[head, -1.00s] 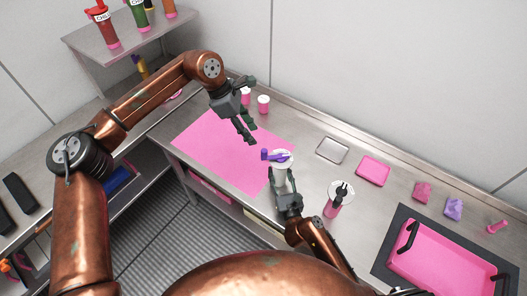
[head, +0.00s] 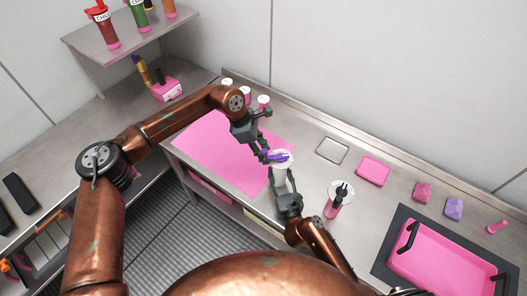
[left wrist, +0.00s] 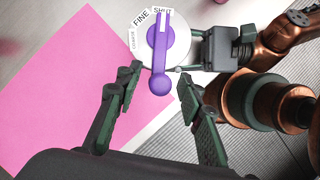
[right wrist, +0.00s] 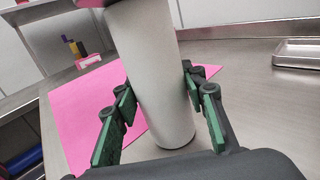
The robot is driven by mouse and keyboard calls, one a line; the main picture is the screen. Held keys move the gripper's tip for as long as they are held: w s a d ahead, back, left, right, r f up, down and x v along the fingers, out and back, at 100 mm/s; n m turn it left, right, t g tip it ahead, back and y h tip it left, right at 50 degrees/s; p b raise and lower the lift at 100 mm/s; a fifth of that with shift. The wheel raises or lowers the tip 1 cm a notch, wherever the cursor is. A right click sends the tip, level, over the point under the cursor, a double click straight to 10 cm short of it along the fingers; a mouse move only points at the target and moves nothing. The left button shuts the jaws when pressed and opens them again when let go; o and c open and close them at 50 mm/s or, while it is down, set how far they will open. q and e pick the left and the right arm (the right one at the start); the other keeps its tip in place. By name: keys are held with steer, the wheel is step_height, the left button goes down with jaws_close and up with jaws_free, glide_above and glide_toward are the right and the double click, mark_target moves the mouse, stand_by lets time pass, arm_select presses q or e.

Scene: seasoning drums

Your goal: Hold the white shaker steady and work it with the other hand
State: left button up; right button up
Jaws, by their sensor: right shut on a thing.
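The white shaker (right wrist: 155,75) is a tall cylinder near the right edge of the pink mat (head: 205,150). My right gripper (head: 283,188) is shut around its body; in the right wrist view its fingers press on both sides. The white top (left wrist: 146,50) carries the words FINE and SHUT and a purple lever (left wrist: 160,45). The lever's narrow tip lies near SHUT and its round knob sticks out toward my left gripper. My left gripper (left wrist: 158,80) is open, with one finger on each side of the knob and gaps showing. I cannot tell whether the shaker's base touches the counter.
Several white-lidded pink jars (head: 263,101) stand behind the mat. A pink jar with a black-handled top (head: 336,195) stands right of my right gripper.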

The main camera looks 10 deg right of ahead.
arm_select(q)
jaws_close()
stand_by(0.4)
